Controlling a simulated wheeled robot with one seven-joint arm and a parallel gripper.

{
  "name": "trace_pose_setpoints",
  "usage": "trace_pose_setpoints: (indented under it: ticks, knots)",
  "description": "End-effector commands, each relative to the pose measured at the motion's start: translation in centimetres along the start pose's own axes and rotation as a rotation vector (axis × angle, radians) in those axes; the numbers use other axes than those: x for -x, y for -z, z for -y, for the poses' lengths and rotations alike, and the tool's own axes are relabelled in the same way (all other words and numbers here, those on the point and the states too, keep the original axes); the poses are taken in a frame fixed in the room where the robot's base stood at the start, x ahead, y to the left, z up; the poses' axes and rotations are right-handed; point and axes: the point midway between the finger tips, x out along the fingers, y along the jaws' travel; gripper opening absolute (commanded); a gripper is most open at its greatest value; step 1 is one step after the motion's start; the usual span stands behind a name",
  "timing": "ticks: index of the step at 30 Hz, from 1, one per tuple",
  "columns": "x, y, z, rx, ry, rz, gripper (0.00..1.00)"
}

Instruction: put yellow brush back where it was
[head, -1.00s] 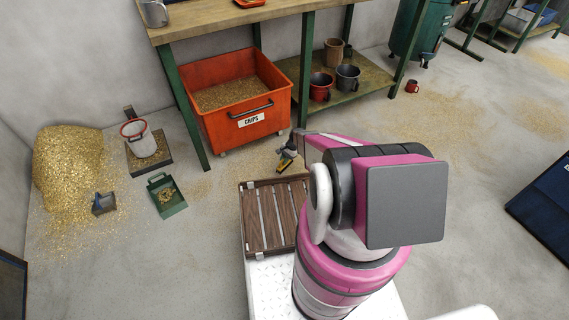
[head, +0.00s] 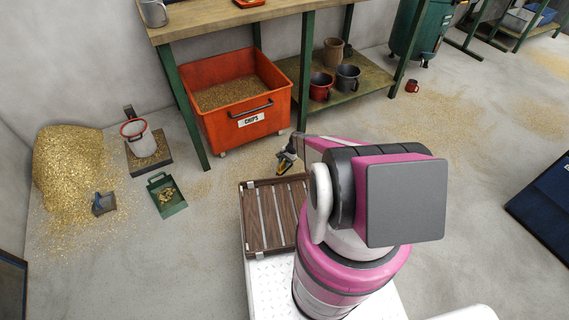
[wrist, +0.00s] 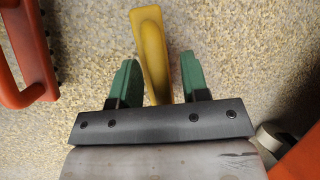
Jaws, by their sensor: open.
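The yellow brush (wrist: 151,50) shows in the wrist view as a yellow handle rising between my gripper's two green fingers. My gripper (wrist: 160,82) is open. A narrow gap shows between the handle and the right finger; whether it touches the left one is unclear. The brush's lower end is hidden behind the dark gripper plate. In the head view my gripper (head: 284,168) is small, just beyond the wooden slatted tray, with a bit of yellow at it.
The orange chips bin (head: 233,108) stands under the bench, left of my gripper. The wooden tray (head: 268,222) is close in front. A green dustpan-like tray (head: 168,197) and a chip pile (head: 70,165) lie left. A lower shelf (head: 368,88) holds pots. Open floor lies right.

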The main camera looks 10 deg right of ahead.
Motion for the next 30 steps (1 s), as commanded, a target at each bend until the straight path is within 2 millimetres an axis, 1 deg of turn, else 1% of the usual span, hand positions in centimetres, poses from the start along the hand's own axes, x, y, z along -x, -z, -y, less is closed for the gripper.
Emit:
trace_pose_setpoints:
  ticks: [5,8,15,18,21,25,26,28,29,30]
  knots:
    - [1.6,-0.2,0.0,0.000,0.000,-0.001,0.42]
    - [3.4,-0.2,-0.1,0.000,0.001,-0.001,0.42]
    - [8.3,-0.2,0.0,-0.001,0.002,-0.001,0.42]
    - [9.9,-0.2,0.0,0.000,0.001,-0.001,0.42]
    - [11.1,-0.2,0.0,0.000,0.000,-0.001,0.42]
    - [12.1,-0.2,0.0,0.002,-0.001,-0.001,0.42]
    - [12.4,-0.4,0.0,0.005,-0.002,-0.002,0.42]
    - [13.7,-1.5,0.1,0.027,-0.008,-0.009,0.42]
    - [14.5,-2.4,0.1,0.045,-0.014,-0.015,0.42]
    - [16.0,-3.8,0.0,0.077,-0.024,-0.027,0.42]
